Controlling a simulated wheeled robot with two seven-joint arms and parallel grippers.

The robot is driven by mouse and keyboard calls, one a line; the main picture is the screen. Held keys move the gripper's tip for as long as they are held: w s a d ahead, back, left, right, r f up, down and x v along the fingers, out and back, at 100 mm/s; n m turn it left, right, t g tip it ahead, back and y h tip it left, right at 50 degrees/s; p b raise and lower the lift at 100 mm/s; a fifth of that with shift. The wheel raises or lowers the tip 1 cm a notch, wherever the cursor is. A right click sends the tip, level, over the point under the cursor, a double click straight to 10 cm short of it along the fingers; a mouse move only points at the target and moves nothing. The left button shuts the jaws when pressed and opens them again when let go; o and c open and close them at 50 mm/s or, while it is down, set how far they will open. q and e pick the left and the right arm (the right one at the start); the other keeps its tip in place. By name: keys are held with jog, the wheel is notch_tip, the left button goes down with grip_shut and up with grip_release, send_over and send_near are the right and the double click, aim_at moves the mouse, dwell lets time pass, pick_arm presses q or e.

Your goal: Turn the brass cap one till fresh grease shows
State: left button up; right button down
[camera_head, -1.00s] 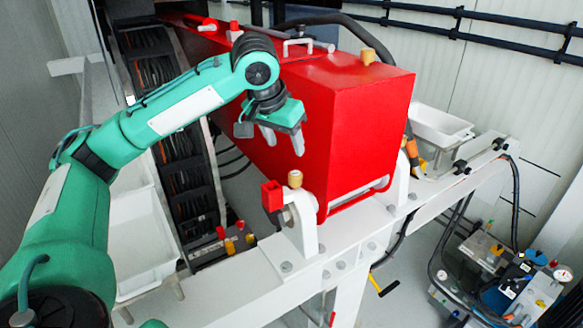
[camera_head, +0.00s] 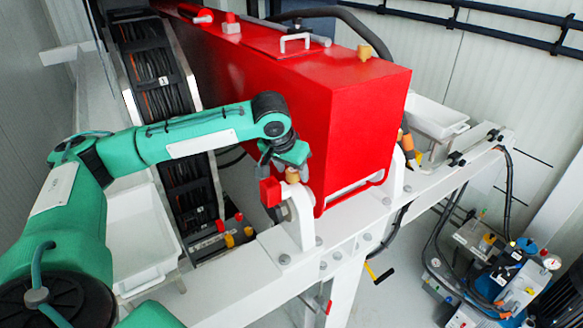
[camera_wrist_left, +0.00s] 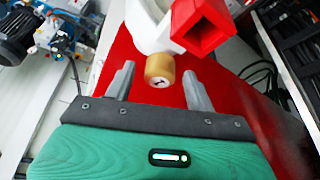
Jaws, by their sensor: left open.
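The brass cap (camera_wrist_left: 159,68) bears a small dark mark that looks like a 1. It sits on a white bracket beside a red square block (camera_wrist_left: 203,28). In the head view the cap (camera_head: 292,175) shows just below my left gripper (camera_head: 284,170), partly covered by it. In the left wrist view my left gripper (camera_wrist_left: 158,74) is open, with one finger on each side of the cap and a visible gap on both sides. I cannot tell how deep the fingers reach along it. No grease shows. My right gripper is not in view.
The large red housing (camera_head: 355,125) stands right behind the cap. Another brass cap (camera_head: 364,52) sits on its top. A white beam (camera_head: 270,275) runs below.

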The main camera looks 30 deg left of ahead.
pick_arm(q)
jog(key=c, duration=1)
jog(key=shift+r+m+p, duration=0.2)
jog(key=shift+m+p, duration=0.3)
jog(key=shift+p, duration=0.25)
jog(key=m+h+p, duration=0.1)
jog(key=m+p, duration=0.2)
jog(key=shift+a+h, duration=0.15)
jog(key=shift+h, duration=0.15)
jog(key=shift+m+h+p, duration=0.3)
jog(key=shift+m+p, duration=0.35)
jog(key=shift+m, duration=0.25)
jog(key=shift+w+f+m+g+h, duration=0.1)
jog(key=shift+m+g+h, duration=0.25)
jog(key=shift+m, duration=0.55)
jog(key=m+g+h, duration=0.1)
jog(key=m, duration=0.2)
jog(key=shift+w+a+m, duration=0.1)
jog(key=shift+m, duration=0.2)
jog(key=m+g, duration=0.1)
jog(key=m, duration=0.2)
jog(key=m+g, duration=0.1)
jog(key=m, duration=0.1)
jog(key=shift+w+m+h, duration=0.1)
jog(key=shift+m+h, duration=0.25)
jog(key=shift+m, duration=0.05)
jog(key=shift+m+g, duration=0.25)
jog(key=shift+m, duration=0.15)
